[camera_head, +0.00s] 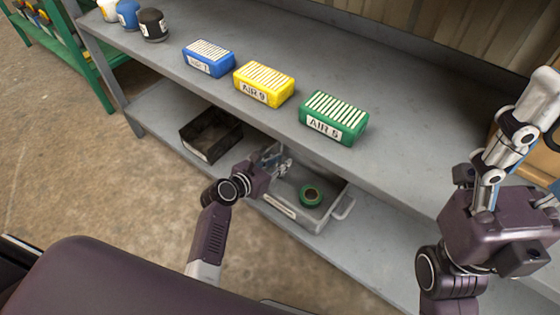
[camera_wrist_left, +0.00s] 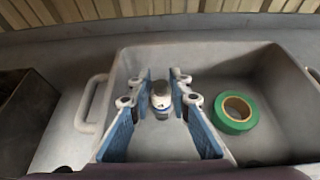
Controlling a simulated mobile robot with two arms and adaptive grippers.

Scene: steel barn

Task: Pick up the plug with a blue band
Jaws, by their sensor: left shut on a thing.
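A small whitish-grey plug (camera_wrist_left: 161,96) with a bluish band stands between the blue pads of my left gripper (camera_wrist_left: 160,92) in the left wrist view. The gripper is shut on it, inside a grey tray (camera_wrist_left: 262,62). In the head view my left gripper (camera_head: 276,160) reaches into the left part of the tray (camera_head: 322,217) on the lower shelf, and the plug is too small to make out there. My right gripper (camera_head: 520,110) is at the right, above the shelf, pointing up; whether its fingers are apart is unclear.
A green tape roll (camera_head: 311,195) lies in the tray, right of my left gripper. A dark open box (camera_head: 210,134) is left of the tray. Blue (camera_head: 209,58), yellow (camera_head: 264,84) and green (camera_head: 334,118) filter blocks sit on the upper shelf, which overhangs the tray's back.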

